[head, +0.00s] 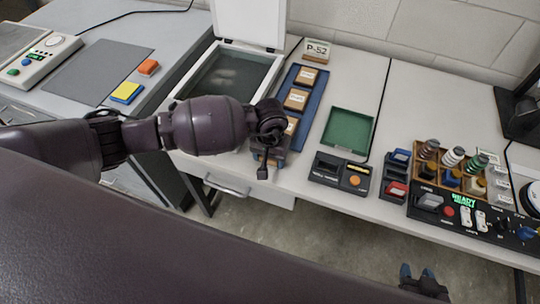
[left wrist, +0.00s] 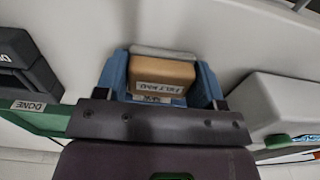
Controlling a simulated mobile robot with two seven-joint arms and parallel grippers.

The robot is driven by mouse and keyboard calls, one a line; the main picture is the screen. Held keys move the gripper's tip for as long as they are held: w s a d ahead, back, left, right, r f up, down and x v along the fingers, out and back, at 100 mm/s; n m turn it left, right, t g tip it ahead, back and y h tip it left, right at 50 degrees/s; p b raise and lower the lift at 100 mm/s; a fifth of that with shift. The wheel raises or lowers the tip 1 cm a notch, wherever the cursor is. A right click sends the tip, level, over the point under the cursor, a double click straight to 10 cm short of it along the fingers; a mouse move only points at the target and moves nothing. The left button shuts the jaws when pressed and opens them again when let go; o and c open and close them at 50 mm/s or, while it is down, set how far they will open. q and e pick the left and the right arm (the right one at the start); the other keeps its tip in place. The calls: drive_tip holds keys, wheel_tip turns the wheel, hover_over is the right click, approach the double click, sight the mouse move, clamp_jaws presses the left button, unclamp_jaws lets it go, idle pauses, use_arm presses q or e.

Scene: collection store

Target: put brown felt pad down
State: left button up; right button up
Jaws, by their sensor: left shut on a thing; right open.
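The brown felt pad (left wrist: 162,75) is a tan-brown block with a white label on its front, clear in the left wrist view. My left gripper (left wrist: 160,92) is shut on it, with blue parts on both sides of the block. In the head view my left gripper (head: 267,158) is over the front end of the blue tray (head: 312,88), and its wrist hides the held pad. I cannot tell whether the pad touches the tray or table. My right gripper (head: 419,273) is open and empty at the bottom, in front of the table.
Several similar labelled blocks (head: 297,99) lie in the blue tray. An empty green tray (head: 349,130) is to its right, a white open-lidded box (head: 265,65) to its left. Black devices (head: 338,173) and a rack of spools (head: 450,165) stand further right.

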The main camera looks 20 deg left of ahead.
use_arm(q)
drive_tip(key=shift+s+f, duration=0.3)
drive_tip(key=shift+f, duration=0.3)
drive_tip(key=o, duration=1)
drive_tip(key=shift+f, duration=0.15)
drive_tip(key=shift+c, duration=0.2)
use_arm(e)
drive_tip(key=shift+s+d+f, duration=0.15)
drive_tip(key=shift+s+f, duration=0.25)
drive_tip(key=shift+f, duration=0.1)
use_arm(q)
drive_tip(key=shift+a, duration=0.1)
drive_tip(key=shift+w+r, duration=0.1)
drive_tip(key=shift+r, duration=0.35)
wheel_tip(320, 180, up, 13)
drive_tip(key=p, duration=0.1)
drive_tip(key=shift+w, duration=0.2)
use_arm(e)
drive_tip(key=shift+w+r, duration=0.3)
drive_tip(key=shift+r, duration=0.55)
